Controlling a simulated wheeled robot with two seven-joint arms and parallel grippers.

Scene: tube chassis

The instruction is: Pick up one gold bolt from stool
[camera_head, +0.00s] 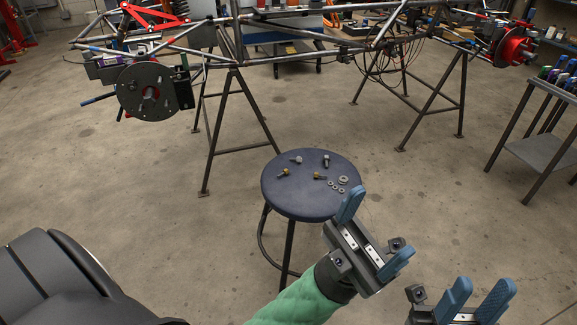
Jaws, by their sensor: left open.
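A round blue stool (290,203) stands in the middle of the head view. Two small gold bolts lie apart on its seat: one gold bolt (283,172) at the left and another gold bolt (318,175) nearer the centre. My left gripper (374,234), on a green-sleeved arm, is open and empty. In the picture it is at the lower right of the seat, with one blue finger overlapping the seat's edge. My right gripper (482,290) is at the bottom right with its blue fingers apart and nothing between them.
Two silver bolts, one (296,159) left and one (326,160) right, lie behind the gold ones. Several washers or nuts (342,182) lie at the seat's right. A tube chassis (240,45) on trestles stands behind; a cart (540,150) is at the right.

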